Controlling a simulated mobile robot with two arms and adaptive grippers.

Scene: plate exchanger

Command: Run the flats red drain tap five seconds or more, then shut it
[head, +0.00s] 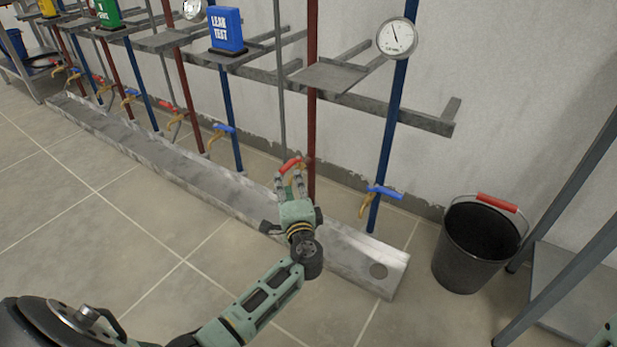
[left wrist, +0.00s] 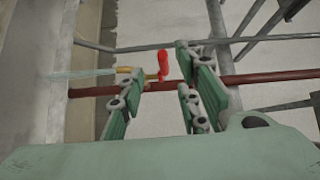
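A red-handled brass tap (head: 291,165) sits low on the nearest red pipe (head: 312,90). In the left wrist view its red handle (left wrist: 163,62) shows beside the brass body, set across the red pipe (left wrist: 265,77). A pale, clear streak (left wrist: 80,74) runs from the spout and looks like flowing water. My left gripper (head: 290,183) is at this tap. Its fingers are open, with the handle between and beyond them; I cannot tell whether they touch it. No label naming the flats is readable here.
A metal drain trough (head: 165,165) runs along the floor under the pipes. A blue-handled tap (head: 385,192) is right of my gripper, with a black bucket (head: 470,258) beyond. A shelf rail (head: 390,112) crosses above. Other taps line the wall to the left. Front floor is clear.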

